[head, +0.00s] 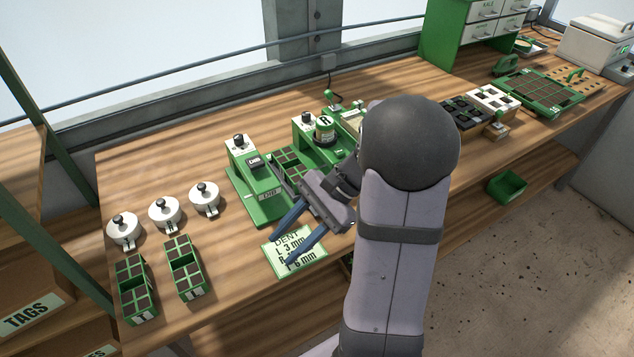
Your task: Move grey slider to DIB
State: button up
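A green station labelled DIB (236,185) stands left of the middle of the bench, with a black knob on its white top and a small dark labelled block on its front. I cannot make out a grey slider for certain; my arm hides part of this area. My gripper (283,250) is over the bench in front of the DIB station, its two blue fingers apart with nothing visible between them. The fingertips are over a card reading "DENT" with L 3 mm and R 6 mm (312,247).
A second knobbed station (305,130) and a dark-celled tray (288,160) are beside DIB. White lidded pots (164,212) and two green cell trays (137,290) stand at left. Black and white trays and a green tray (548,97) are at right.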

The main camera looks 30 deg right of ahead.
jog(key=w+d+r+m+t+y, duration=0.3)
jog(key=w+d+r+m+t, duration=0.2)
jog(key=d, duration=0.3)
jog(key=shift+s+d+f+m+t+p, duration=1)
jog(key=shift+d+m+t, duration=2.35)
jog(key=shift+d, duration=1.15)
jog(key=shift+y, duration=0.3)
jog(key=shift+p+x, duration=1.25)
jog(key=shift+x, duration=2.55)
jog(key=shift+w+d+f, duration=0.1)
jog(key=shift+f, duration=0.05)
